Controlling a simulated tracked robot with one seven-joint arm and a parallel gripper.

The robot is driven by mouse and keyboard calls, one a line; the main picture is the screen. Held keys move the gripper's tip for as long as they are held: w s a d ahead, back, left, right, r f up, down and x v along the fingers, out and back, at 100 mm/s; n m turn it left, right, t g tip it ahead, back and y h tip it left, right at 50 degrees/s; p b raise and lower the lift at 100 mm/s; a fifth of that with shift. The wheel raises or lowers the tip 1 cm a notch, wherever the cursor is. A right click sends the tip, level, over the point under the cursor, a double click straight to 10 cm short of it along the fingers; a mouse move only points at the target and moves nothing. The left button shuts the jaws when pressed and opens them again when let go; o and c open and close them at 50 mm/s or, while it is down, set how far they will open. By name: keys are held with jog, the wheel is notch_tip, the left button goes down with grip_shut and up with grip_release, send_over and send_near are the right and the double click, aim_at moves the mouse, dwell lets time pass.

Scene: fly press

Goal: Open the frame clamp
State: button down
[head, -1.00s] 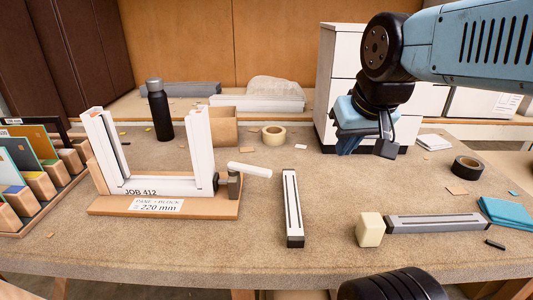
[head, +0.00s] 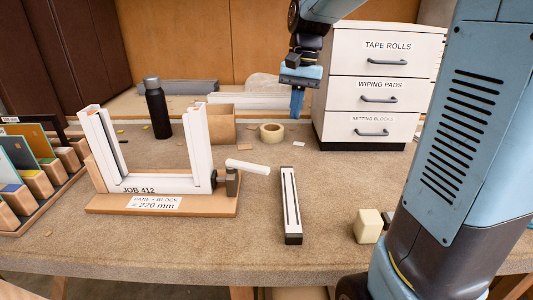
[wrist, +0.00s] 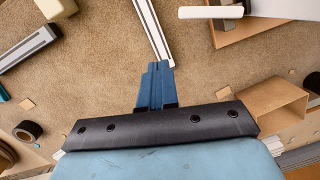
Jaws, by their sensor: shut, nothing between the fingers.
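The frame clamp is a dark post (head: 232,183) with a white lever handle (head: 248,167), at the right end of the wooden base (head: 110,204). Its handle points right, roughly level. The white U-shaped frame (head: 160,183) stands upright on the base, beside the clamp. My gripper (head: 297,103) hangs beyond and to the right of the clamp, above the back of the bench, apart from it. Its blue fingers are shut and empty in the wrist view (wrist: 157,70). There the white handle (wrist: 208,12) shows at the top right, clear of the fingers.
A white slotted bar (head: 290,205) lies right of the clamp. A cream block (head: 368,226) sits farther right. A tape roll (head: 272,133), open wooden box (head: 222,125) and black bottle (head: 158,108) stand behind. The drawer cabinet (head: 370,85) is at the back right.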

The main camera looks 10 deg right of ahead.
aim_at(247, 169)
jog(key=w+a+f+m+g, duration=0.1)
jog(key=w+a+f+g, duration=0.1)
jog(key=w, duration=0.5)
jog(key=shift+w+f+m+g+y, duration=0.3)
jog(key=shift+f+g+y, duration=0.1)
jog(key=shift+f, duration=0.5)
jog(key=shift+s+f, duration=0.1)
jog(key=s+a+f, duration=0.4)
jog(key=s+f, duration=0.2)
jog(key=f, duration=0.3)
jog(key=shift+s, duration=0.3)
